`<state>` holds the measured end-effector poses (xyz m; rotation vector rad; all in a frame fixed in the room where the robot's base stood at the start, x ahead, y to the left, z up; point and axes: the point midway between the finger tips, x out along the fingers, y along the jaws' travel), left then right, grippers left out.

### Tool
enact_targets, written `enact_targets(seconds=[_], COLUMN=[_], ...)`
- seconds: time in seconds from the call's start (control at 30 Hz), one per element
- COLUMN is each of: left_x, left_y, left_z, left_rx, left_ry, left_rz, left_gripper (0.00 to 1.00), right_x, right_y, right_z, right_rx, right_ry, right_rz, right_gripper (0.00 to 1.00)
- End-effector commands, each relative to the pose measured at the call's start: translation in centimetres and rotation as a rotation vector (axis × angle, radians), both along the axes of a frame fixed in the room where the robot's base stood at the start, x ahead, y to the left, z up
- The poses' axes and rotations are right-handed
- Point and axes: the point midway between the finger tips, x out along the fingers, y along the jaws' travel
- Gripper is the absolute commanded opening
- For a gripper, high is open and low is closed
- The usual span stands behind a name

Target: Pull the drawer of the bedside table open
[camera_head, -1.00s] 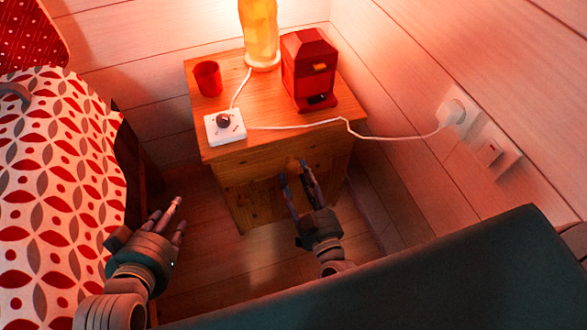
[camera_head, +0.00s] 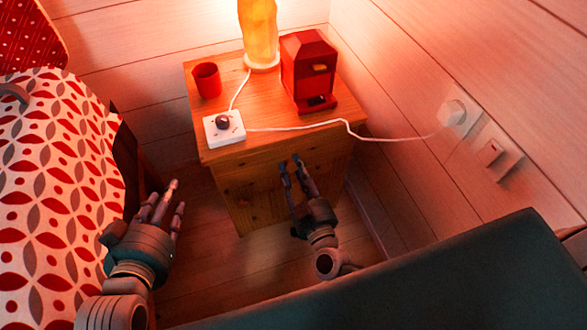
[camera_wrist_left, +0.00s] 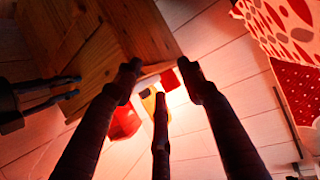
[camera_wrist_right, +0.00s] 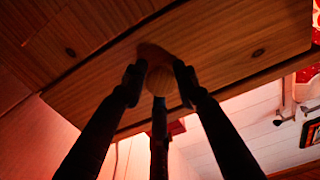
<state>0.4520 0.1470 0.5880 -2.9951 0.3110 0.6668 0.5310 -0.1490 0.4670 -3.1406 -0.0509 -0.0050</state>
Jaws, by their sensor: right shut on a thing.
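The wooden bedside table (camera_head: 205,135) stands against the wall in the head view. Its drawer front (camera_head: 243,180) looks flush with the table front, with no clear gap. My right gripper (camera_head: 290,165) reaches up to the drawer front and is shut on the round wooden drawer knob (camera_wrist_right: 158,82), which shows between its fingers in the right wrist view. In the head view the fingers hide the knob. My left gripper (camera_head: 166,200) is open and empty, left of the table and beside the bed. Its spread fingers also show in the left wrist view (camera_wrist_left: 160,82).
On the tabletop stand a red cup (camera_head: 207,80), a glowing lamp (camera_head: 258,35), a red machine (camera_head: 309,70) and a white socket block (camera_head: 224,128) with a cable to the wall outlet (camera_head: 453,113). The patterned bed (camera_head: 55,190) is at left. Floor in front is clear.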

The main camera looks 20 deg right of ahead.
Motion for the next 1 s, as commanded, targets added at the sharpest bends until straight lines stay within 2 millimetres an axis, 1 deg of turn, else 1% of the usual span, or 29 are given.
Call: enact_targets(seconds=[0.17, 0.27, 0.37, 0.47, 0.57, 0.6, 0.67, 0.7, 0.8, 0.97, 1.0], left_x=[-0.2, -1.2, -2.6, -5.0, -8.2, -9.7, -12.0, -13.5, -17.2, -16.9, -16.9], left_y=[0.1, 0.6, 1.2, 2.1, 3.2, 3.7, 4.4, 4.9, 5.9, 5.8, 5.8], left_z=[-0.3, -1.6, -3.2, -5.3, -7.4, -8.2, -9.1, -9.6, -10.4, -9.5, -9.3], left_rx=[0.004, 0.021, 0.043, 0.071, 0.103, 0.117, 0.136, 0.149, 0.177, 0.174, 0.174], left_ry=[0.018, 0.087, 0.178, 0.307, 0.458, 0.522, 0.616, 0.677, 0.814, 0.806, 0.805], left_rz=[0.000, 0.008, 0.014, 0.023, 0.034, 0.039, 0.046, 0.051, 0.062, 0.061, 0.061], left_gripper=[0.40, 0.40, 0.40, 0.40, 0.40, 0.40, 0.40, 0.40, 0.40, 0.40, 0.40], right_x=[-0.5, -1.2, -2.5, -4.1, -6.1, -7.0, -8.3, -9.2, -11.3, -14.7, -15.7], right_y=[0.1, 0.1, 0.1, 0.1, 0.0, 0.0, 0.0, 0.0, -0.1, -0.2, -0.2], right_z=[-0.3, -0.2, -0.2, -0.2, -0.2, -0.2, -0.3, -0.3, -0.3, -0.4, -0.4], right_rx=[-0.001, 0.000, -0.001, -0.002, -0.003, -0.003, -0.002, -0.004, -0.002, -0.002, -0.002], right_ry=[0.007, 0.009, 0.012, 0.014, 0.015, 0.016, 0.017, 0.017, 0.018, 0.018, 0.019], right_rz=[0.004, 0.004, 0.005, 0.006, 0.007, 0.007, 0.007, 0.007, 0.008, 0.008, 0.008], right_gripper=[0.00, 0.00, 0.00, 0.00, 0.00, 0.00, 0.00, 0.00, 0.00, 0.00, 0.00])
